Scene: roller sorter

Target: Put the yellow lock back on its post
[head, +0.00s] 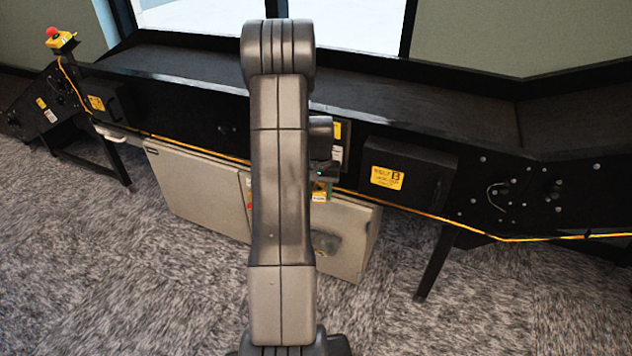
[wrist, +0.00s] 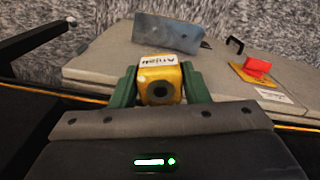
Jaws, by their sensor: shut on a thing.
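My gripper (wrist: 159,74) has green fingers and is shut on the yellow lock (wrist: 158,86). The lock has a white label with dark lettering and a dark round hole in the face towards the wrist camera. In the head view my arm hides much of the gripper; a bit of the lock (head: 319,197) shows to the right of the arm, in front of the grey cabinet (head: 195,190). In the wrist view a small black hooked part (wrist: 235,45) stands on the cabinet, apart from the lock. I cannot tell whether it is the post.
A red switch on a yellow plate (wrist: 257,68) and a grey metal plate (wrist: 167,33) are on the cabinet. The black conveyor frame (head: 190,105) runs above it, with a black box (head: 410,165) at right. An emergency stop (head: 60,40) stands far left. Carpet in front is clear.

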